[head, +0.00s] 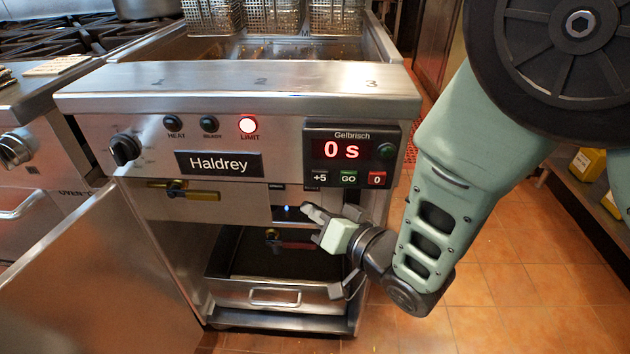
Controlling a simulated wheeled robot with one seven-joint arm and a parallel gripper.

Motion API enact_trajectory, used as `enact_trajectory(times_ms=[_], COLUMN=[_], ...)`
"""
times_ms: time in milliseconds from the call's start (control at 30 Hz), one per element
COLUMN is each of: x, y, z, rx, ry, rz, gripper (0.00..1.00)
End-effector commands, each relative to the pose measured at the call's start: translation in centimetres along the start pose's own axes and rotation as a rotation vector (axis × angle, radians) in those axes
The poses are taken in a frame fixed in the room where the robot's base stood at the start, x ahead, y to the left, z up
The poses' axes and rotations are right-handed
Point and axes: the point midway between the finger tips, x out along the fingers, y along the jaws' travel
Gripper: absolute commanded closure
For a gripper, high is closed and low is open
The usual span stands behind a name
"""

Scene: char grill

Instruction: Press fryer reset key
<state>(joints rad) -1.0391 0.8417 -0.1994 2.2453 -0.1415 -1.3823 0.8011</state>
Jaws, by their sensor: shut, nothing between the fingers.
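The steel fryer (220,215) stands in the middle of the head view with its door (80,275) swung open to the left. Its LIMIT lamp (247,125) glows red, while the HEAT lamp (172,123) and READY lamp (209,124) are dark. Below the front panel is a recess with a small bluish-white spot (288,210). I cannot tell whether that spot is the reset key. My gripper (308,211) is shut and empty, its tips just right of the spot. Contact cannot be judged, and my gripper hides part of the recess.
A timer (351,155) reads 0 s above my gripper. A steel pan (255,294) sits in the cabinet. Open tiled floor (500,290) lies to the right.

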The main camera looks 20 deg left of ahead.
Motion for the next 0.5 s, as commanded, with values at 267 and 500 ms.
enact_trajectory(times_ms=[267, 500], x=[1.7, 1.9], y=[1.3, 1.4], z=[-1.2, -1.4], rx=[0.0, 0.0], ry=[0.0, -0.001], rz=[0.001, 0.0], gripper=[1.0, 1.0])
